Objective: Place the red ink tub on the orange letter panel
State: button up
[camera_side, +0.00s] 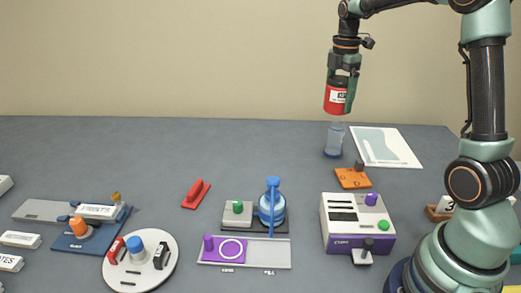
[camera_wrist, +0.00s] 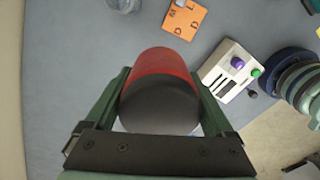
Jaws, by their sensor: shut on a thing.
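The red ink tub (camera_side: 338,101) has a white label and hangs upright in my gripper (camera_side: 342,84), well above the table. In the wrist view the tub (camera_wrist: 160,62) lies between the two green fingers (camera_wrist: 160,90), with its dark end towards the camera. My gripper is shut on it. The orange letter panel (camera_side: 350,180) lies flat on the table, below and slightly right of the tub, with a small dark knob at its back edge. In the wrist view the panel (camera_wrist: 184,22) shows dark letters and is beyond the tub, apart from it.
A clear container (camera_side: 334,140) stands behind the panel, below the tub. A white sheet (camera_side: 398,147) lies to its right. A white and purple machine (camera_side: 356,218) stands in front of the panel. A red stapler-like thing (camera_side: 196,194) lies left. The back left table is clear.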

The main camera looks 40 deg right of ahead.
send_over(344, 176)
notch_tip(344, 176, down, 21)
jog(key=shift+a+r, duration=0.1)
jog(key=shift+r, duration=0.1)
dwell(0.3)
jog(key=shift+f, duration=0.15)
jog(key=o, duration=1.2)
jog(key=shift+c, duration=0.2)
